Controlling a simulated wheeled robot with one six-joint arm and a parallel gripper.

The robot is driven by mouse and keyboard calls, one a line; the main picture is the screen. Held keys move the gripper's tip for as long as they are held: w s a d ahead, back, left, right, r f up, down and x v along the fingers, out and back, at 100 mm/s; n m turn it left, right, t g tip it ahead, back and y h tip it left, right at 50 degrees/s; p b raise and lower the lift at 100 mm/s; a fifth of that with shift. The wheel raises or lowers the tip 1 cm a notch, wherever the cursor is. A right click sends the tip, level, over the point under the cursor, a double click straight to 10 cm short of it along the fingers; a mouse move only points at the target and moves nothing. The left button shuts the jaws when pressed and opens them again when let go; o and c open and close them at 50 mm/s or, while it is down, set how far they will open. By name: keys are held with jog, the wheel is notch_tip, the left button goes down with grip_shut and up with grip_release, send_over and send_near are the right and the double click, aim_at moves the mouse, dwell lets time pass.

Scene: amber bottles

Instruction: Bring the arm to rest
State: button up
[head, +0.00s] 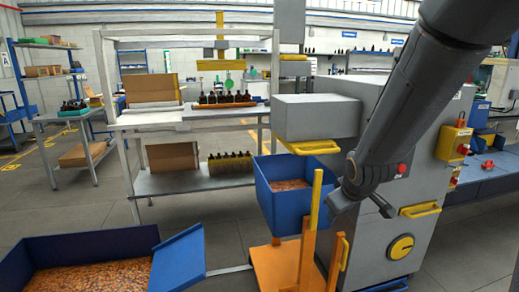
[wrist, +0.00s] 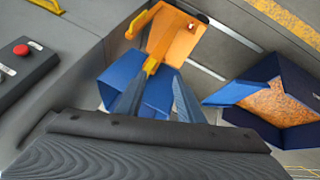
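My arm hangs down from the upper right of the head view. My gripper (head: 336,208) points down beside a blue bin (head: 288,207) on an orange stand, in front of a grey machine. In the wrist view my gripper (wrist: 157,92) shows two blue-grey fingers standing apart with nothing between them. The blue bin (wrist: 152,103) and the orange stand (wrist: 176,38) lie beyond the fingers there. Whether the gripper touches the stand is not clear.
A grey machine (head: 385,235) with yellow handles stands close by my arm. A large blue bin (head: 75,245) of brown pieces is at the lower left. Amber bottles (head: 224,98) stand on a shelf rack behind. Open floor (head: 225,240) lies between bin and stand.

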jog(key=s+a+f+m+g, duration=0.1)
jog(key=s+f+m+g, duration=0.1)
jog(key=s, duration=0.9)
jog(key=s+a+f+m+g, duration=0.2)
jog(key=s+m+g, duration=0.1)
jog(key=s, duration=0.7)
jog(key=shift+s+a+m+g, duration=0.3)
jog(key=shift+s+g, duration=0.05)
jog(key=shift+g, duration=0.25)
